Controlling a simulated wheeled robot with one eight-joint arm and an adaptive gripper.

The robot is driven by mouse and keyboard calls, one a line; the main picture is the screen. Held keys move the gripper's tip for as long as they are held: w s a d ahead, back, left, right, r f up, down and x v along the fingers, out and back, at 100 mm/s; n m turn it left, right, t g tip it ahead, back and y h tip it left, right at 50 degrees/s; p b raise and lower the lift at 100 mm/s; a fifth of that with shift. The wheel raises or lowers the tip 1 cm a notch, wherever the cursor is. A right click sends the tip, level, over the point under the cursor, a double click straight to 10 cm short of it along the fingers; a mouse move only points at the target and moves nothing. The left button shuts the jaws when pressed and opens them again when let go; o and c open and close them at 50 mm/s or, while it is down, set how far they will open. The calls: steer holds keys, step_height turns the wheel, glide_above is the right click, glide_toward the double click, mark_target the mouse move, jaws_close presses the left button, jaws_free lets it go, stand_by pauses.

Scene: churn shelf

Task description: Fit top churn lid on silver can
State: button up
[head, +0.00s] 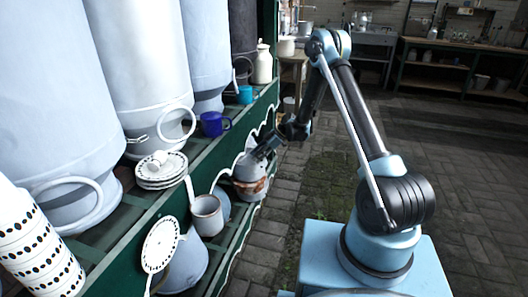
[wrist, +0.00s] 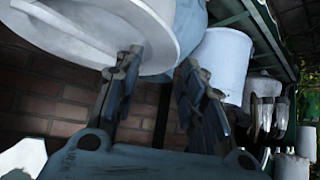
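My gripper (head: 262,153) is at the edge of the green shelf, beside a grey, brown-marked pot (head: 249,178) in the head view. In the wrist view its two fingers (wrist: 160,78) stand apart, with brick paving visible between them. A large pale round piece with a raised bar (wrist: 130,25), possibly a lid, fills the upper left there; its edge reaches the fingertips, and contact cannot be told. Large pale silvery churns (head: 145,65) stand on the upper shelf in the head view; their tops are cut off. I cannot tell which is the silver can.
Stacked plates (head: 161,170), a blue mug (head: 214,124) and a teal cup (head: 245,94) stand along the upper shelf edge. A grey mug (head: 207,215) and a dotted ladle (head: 160,245) are lower. Open paving (head: 320,180) lies right of the shelf.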

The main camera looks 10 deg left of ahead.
mark_target(250, 163)
steer(key=x, duration=0.6)
steer(key=shift+s+a+f, duration=0.1)
steer(key=shift+a+f, duration=0.05)
steer(key=shift+f, duration=0.05)
jaws_close()
